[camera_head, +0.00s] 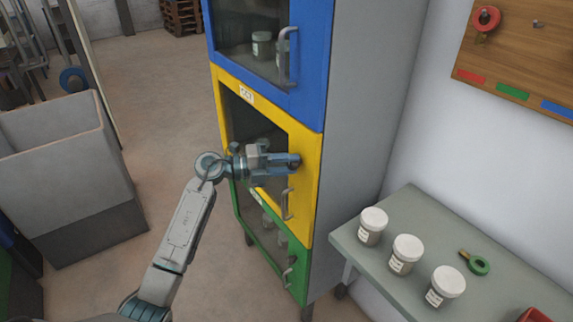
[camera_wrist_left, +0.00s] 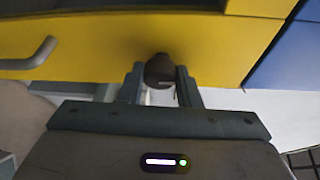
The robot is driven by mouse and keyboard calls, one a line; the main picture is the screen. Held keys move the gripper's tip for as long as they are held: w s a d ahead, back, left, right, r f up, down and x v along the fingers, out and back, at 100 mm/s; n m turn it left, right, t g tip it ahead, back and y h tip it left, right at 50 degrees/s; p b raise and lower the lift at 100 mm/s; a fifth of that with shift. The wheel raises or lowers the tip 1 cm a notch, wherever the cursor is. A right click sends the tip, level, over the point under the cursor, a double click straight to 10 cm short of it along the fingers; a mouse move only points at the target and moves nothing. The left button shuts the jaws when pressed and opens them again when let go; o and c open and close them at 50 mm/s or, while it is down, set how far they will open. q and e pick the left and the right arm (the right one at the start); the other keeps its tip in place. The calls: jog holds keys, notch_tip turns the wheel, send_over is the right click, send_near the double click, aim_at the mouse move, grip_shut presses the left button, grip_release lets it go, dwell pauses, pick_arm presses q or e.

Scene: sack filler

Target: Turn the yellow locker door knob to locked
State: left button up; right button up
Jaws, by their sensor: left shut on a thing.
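The yellow locker door (camera_head: 310,168) is the middle door of a tall grey locker and looks shut. Its dark round knob (camera_head: 295,161) is on the door's right edge, above the door's grey handle (camera_head: 287,204). My left gripper (camera_head: 290,162) reaches the door from the left and is shut on the knob. In the left wrist view, the dark knob (camera_wrist_left: 160,70) sits between the two fingers of the left gripper (camera_wrist_left: 161,84), against the yellow door (camera_wrist_left: 100,45). The knob's marking is too small to read. My right gripper is not in view.
A blue door (camera_head: 310,70) is above and a green door (camera_head: 296,262) below. A grey table (camera_head: 400,285) with white-lidded jars (camera_head: 406,250) and a green key tag (camera_head: 479,265) stands at right. A grey bin (camera_head: 60,150) stands at left.

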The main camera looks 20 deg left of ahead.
pick_arm(q)
jog(key=shift+f, duration=0.1)
dwell(0.3)
jog(key=o, duration=1)
jog(key=shift+c, duration=0.2)
jog(key=b+v, duration=0.3)
jog(key=v, duration=0.7)
jog(key=shift+a+r, duration=0.2)
jog(key=shift+a, duration=0.15)
jog(key=shift+s, duration=0.15)
